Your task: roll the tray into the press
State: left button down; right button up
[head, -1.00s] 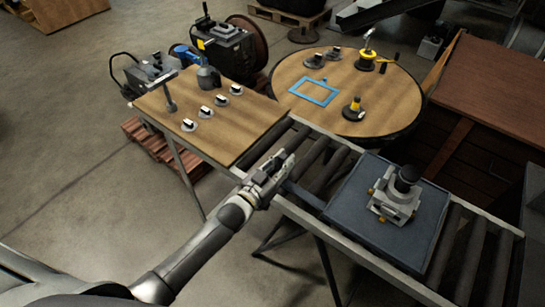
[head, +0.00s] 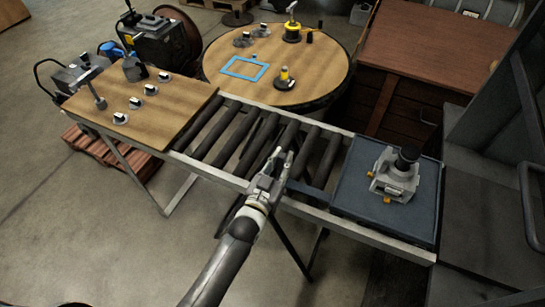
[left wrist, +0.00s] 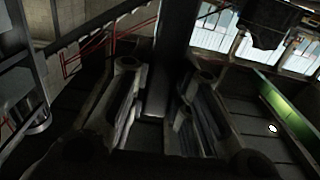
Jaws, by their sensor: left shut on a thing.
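The tray (head: 350,196) is a flat dark blue-grey slab lying at the right end of the roller conveyor (head: 231,141). A grey metal part with a black round top (head: 397,178) stands upright on it. My left gripper (head: 278,163) is at the tray's left side, shut on its dark handle bar (head: 305,188). In the left wrist view, a dark bar (left wrist: 157,95) runs between the two fingers. The press (head: 490,155) is a tall grey structure just right of the tray; its inside is only partly seen. My right gripper is not in view.
Left of the tray the rollers are bare. A wooden worktop (head: 150,105) with several small parts adjoins the conveyor's left end. A round table (head: 310,85) with a blue frame (head: 245,68) stands behind, and a brown wooden bench (head: 430,50) behind the tray.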

pick_arm(q)
jog(key=shift+s+d, duration=0.3)
jog(key=shift+d, duration=0.35)
jog(key=c, duration=1.3)
grip_release()
jog(key=v, duration=1.2)
